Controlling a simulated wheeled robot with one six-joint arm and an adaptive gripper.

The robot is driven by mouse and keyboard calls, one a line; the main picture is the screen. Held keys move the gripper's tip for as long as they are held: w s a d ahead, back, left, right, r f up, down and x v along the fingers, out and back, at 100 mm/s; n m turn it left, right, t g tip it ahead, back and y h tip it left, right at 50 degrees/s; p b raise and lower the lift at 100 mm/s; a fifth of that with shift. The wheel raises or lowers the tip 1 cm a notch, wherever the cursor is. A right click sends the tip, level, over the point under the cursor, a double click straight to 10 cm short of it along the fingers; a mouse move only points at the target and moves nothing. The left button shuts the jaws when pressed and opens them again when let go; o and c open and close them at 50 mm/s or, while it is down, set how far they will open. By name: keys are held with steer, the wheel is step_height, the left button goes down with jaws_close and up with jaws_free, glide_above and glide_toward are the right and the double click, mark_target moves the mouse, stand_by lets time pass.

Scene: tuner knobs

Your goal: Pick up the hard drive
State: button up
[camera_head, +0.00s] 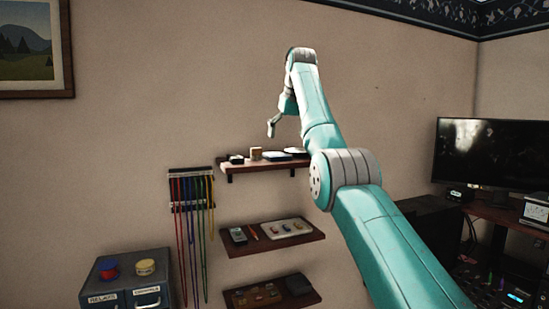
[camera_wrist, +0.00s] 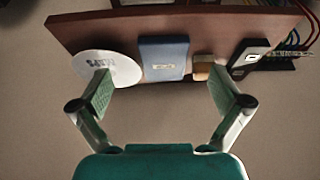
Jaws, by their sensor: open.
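A flat blue box with a small pale label, which looks like the hard drive (camera_wrist: 165,58), lies on the top wall shelf. In the head view the hard drive (camera_head: 277,156) sits between a small tan block and a white disc. My gripper (camera_wrist: 163,92) is open and empty, its fingers spread wide.
The white lettered disc (camera_wrist: 107,66) and the tan block (camera_wrist: 202,68) flank the blue box on the top shelf (camera_wrist: 110,22). A black device (camera_wrist: 247,57) lies farther right in the wrist view. Coloured cables (camera_head: 190,220) hang left of the shelves. A monitor (camera_head: 490,152) stands right.

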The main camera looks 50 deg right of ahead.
mark_target(282, 157)
steer(key=shift+a+x, duration=0.1)
steer(key=shift+x, duration=1.7)
steer(key=shift+a+x, duration=0.15)
steer(key=shift+x, duration=1.6)
steer(key=shift+w, duration=0.1)
steer(key=c, duration=1.2)
